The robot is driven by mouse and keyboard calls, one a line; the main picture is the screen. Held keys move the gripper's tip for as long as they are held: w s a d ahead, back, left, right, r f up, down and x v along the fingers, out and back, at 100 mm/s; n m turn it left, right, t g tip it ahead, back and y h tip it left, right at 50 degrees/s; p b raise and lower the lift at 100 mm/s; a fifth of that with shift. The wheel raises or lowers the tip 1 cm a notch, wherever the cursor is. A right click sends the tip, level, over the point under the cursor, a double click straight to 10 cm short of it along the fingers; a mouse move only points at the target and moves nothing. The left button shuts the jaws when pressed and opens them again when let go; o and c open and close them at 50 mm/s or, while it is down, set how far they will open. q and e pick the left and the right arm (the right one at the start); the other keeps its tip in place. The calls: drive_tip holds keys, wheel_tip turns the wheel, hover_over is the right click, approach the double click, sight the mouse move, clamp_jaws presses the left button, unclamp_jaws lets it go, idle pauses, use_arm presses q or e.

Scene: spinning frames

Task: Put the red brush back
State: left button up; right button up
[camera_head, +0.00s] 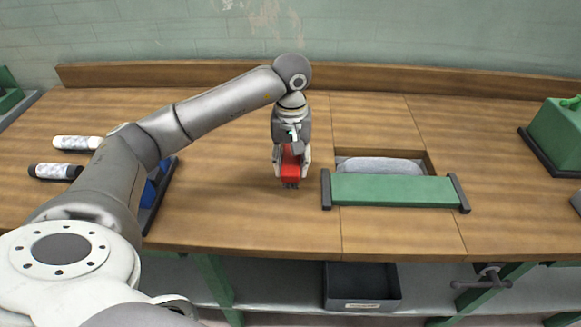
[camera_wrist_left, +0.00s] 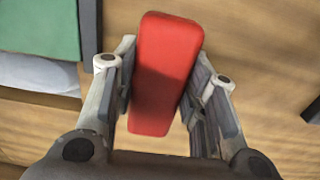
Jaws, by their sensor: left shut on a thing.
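The red brush (camera_head: 291,170) is held between the fingers of my left gripper (camera_head: 292,174), over the wooden worktop left of the recess. In the left wrist view the red block of the brush (camera_wrist_left: 165,70) sits between both fingers of my left gripper (camera_wrist_left: 160,95). Its underside is hidden there. In the head view its dark lower end is close to the worktop; I cannot tell if it touches. My right gripper is not in view.
A green bar with dark ends (camera_head: 395,190) lies in front of a recess holding a grey rounded thing (camera_head: 380,166). A blue object (camera_head: 150,191) is partly behind my left arm. A green block (camera_head: 556,135) stands at right.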

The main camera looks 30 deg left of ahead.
use_arm(q)
drive_tip(key=shift+w+a+f, duration=0.25)
drive_tip(key=shift+w+f, duration=0.15)
drive_tip(key=shift+f, duration=0.1)
drive_tip(key=f+p, duration=0.1)
drive_tip(key=f, duration=0.2)
drive_tip(key=shift+w+a+f+p, duration=0.15)
drive_tip(key=shift+a+f+p, duration=0.1)
drive_tip(key=shift+p, duration=0.15)
drive_tip(key=shift+f, duration=0.1)
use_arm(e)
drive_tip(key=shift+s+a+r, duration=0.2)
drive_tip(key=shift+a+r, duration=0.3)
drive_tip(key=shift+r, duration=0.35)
use_arm(q)
drive_tip(key=shift+d+f, duration=0.1)
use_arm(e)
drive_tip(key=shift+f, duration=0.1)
use_arm(q)
drive_tip(key=shift+f+b, duration=0.15)
drive_tip(key=shift+b, duration=0.2)
drive_tip(key=o, duration=1)
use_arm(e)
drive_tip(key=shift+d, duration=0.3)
